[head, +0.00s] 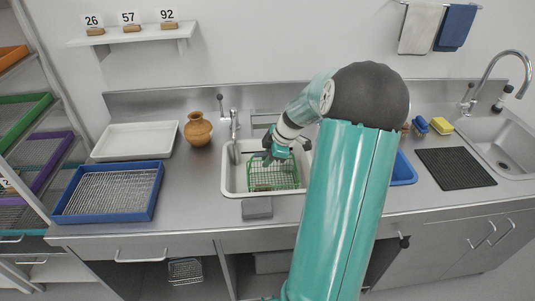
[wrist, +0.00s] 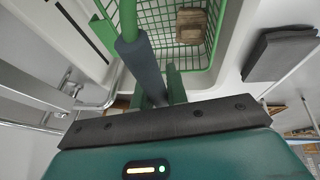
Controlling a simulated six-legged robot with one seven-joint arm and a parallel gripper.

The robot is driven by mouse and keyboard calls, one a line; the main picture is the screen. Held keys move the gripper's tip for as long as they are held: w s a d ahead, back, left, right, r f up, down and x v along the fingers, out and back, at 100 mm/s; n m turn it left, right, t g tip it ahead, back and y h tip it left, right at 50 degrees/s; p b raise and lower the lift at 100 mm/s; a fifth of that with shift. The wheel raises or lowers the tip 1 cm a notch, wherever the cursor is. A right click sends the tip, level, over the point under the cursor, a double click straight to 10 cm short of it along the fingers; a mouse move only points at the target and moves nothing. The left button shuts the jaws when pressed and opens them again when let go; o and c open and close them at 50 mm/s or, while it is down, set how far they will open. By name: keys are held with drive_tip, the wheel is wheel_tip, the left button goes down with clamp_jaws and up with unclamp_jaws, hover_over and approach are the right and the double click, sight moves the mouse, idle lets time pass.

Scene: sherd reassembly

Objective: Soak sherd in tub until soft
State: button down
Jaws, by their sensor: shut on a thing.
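A white tub (head: 229,180) is set in the steel counter. A green wire basket (head: 274,177) sits within the tub's outline; I cannot tell its exact depth. My gripper (head: 276,152) is over the basket. In the wrist view my gripper (wrist: 160,98) is shut on the grey grip of the basket's green handle (wrist: 140,62). A brown sherd (wrist: 191,24) lies inside the basket in the wrist view. My arm and gripper hide part of the tub, and I cannot tell the water level.
A grey block (head: 257,208) lies at the tub's front edge. A tap (head: 234,124) stands behind the tub. To the left are a brown vase (head: 198,130), a white tray (head: 133,142) and a blue rack tray (head: 110,192). A blue bin (head: 403,170) is to the right.

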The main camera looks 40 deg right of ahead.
drive_tip(key=shift+f, duration=2.35)
idle(5.7)
